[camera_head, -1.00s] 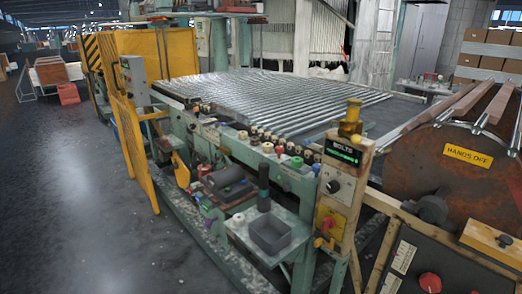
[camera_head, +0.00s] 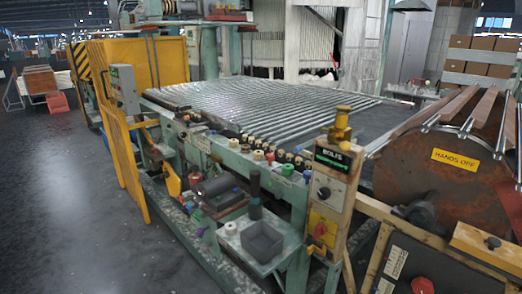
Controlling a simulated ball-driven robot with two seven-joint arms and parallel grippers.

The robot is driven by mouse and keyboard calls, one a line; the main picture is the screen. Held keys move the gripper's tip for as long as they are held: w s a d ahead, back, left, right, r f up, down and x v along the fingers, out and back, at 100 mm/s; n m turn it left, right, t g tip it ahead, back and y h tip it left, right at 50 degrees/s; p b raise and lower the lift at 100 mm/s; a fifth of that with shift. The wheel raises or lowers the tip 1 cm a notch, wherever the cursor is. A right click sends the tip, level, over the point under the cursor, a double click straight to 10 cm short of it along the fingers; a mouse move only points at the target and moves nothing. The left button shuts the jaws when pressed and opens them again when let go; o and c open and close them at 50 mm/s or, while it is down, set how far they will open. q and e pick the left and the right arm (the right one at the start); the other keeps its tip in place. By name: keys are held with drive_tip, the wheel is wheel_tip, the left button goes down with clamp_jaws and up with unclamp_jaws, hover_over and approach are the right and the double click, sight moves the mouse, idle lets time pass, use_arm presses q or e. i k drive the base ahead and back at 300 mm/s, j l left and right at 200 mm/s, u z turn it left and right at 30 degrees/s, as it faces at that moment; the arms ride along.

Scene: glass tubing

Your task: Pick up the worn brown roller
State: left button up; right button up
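Several small rollers and knobs in cream, brown, red and green line the near rail of the glass tubing machine (camera_head: 208,141). They are too small for me to single out a worn brown roller with certainty. A large rusty brown drum (camera_head: 440,185) with a yellow "HANDS OFF" sign (camera_head: 455,159) stands at the right. Neither of my grippers is in view.
A grey open bin (camera_head: 262,242) sits on a small shelf at the front. Yellow guard panels (camera_head: 122,150) stand at the left. The dark floor (camera_head: 60,200) at the left is open.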

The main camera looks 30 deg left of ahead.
sight(244, 149)
drive_tip(key=i+j+z, duration=0.1)
drive_tip(key=j+z, duration=0.25)
drive_tip(key=j, duration=0.15)
drive_tip(key=j+z, duration=0.4)
drive_tip(key=j, duration=0.15)
